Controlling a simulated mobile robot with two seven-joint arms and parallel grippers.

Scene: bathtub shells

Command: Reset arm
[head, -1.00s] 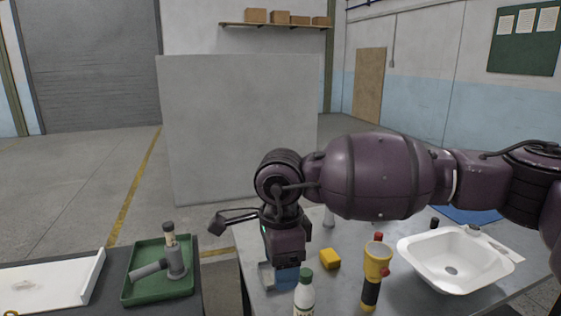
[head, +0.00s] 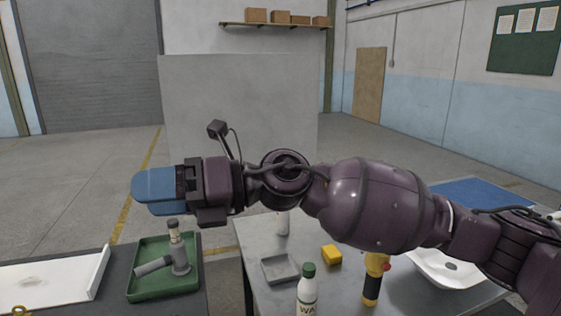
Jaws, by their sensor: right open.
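My right gripper (head: 150,191) is raised and points to the left, with its blue fingers above and in front of the green tray (head: 141,296) in the picture. It holds nothing that I can see. The fingers lie close together in view, and the gap between them is hard to see from here. My right arm stretches across the picture from the right, above the grey table (head: 262,300), and hides part of it. My left gripper is out of view.
The green tray holds a grey fitting (head: 180,260). A white tray (head: 50,283) lies left.

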